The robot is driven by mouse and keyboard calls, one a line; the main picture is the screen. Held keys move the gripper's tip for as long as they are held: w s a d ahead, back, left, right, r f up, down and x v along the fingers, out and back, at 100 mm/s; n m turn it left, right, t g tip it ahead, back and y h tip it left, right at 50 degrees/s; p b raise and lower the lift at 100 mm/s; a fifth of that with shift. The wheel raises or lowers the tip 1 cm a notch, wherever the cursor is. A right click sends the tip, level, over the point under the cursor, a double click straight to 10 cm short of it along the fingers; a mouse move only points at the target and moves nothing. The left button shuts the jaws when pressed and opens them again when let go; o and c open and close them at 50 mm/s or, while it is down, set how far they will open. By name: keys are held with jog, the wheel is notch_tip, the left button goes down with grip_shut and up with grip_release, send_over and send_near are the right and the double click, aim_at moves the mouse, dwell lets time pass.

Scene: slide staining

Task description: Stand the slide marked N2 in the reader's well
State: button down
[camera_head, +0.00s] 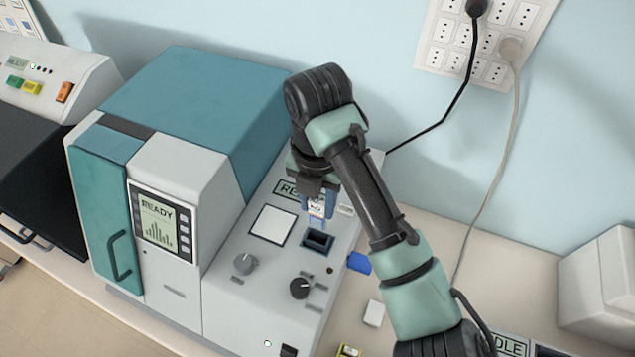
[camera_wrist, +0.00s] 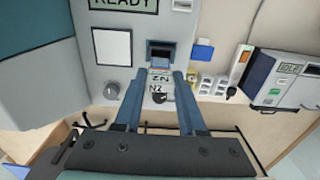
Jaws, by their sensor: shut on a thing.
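My gripper (camera_head: 318,204) is shut on the slide marked N2 (camera_head: 317,209), a small pale plate with a printed label. In the wrist view the slide (camera_wrist: 160,76) sits between the two blue fingers, with N2 lettering on it. The reader (camera_head: 220,290) is a grey and teal machine with a READY screen. Its well (camera_head: 318,240) is a dark rectangular slot with a blue rim. The slide is held above the reader's top, close to the well; the well (camera_wrist: 161,54) shows just beyond the slide in the wrist view.
A white square pad (camera_head: 272,224) and two knobs, one grey (camera_head: 244,264) and one black (camera_head: 301,287), lie near the well. A blue block (camera_head: 360,262) and a white block (camera_head: 374,313) are right of the reader. An IDLE device (camera_wrist: 286,78) stands farther right.

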aim_at(318, 225)
jog(key=shift+s+a+f, duration=0.1)
jog(key=shift+s+f, duration=0.2)
jog(key=shift+s, duration=0.1)
jog(key=shift+s+f, duration=0.1)
jog(key=shift+f, duration=0.15)
jog(key=shift+w+f+b, duration=0.25)
jog(key=shift+f+b, duration=0.35)
jog(key=shift+f, duration=0.35)
jog(key=shift+f+b, duration=1.6)
jog(key=shift+f, duration=0.5)
jog(key=shift+c, duration=2)
grip_release()
jog(key=shift+r, duration=0.1)
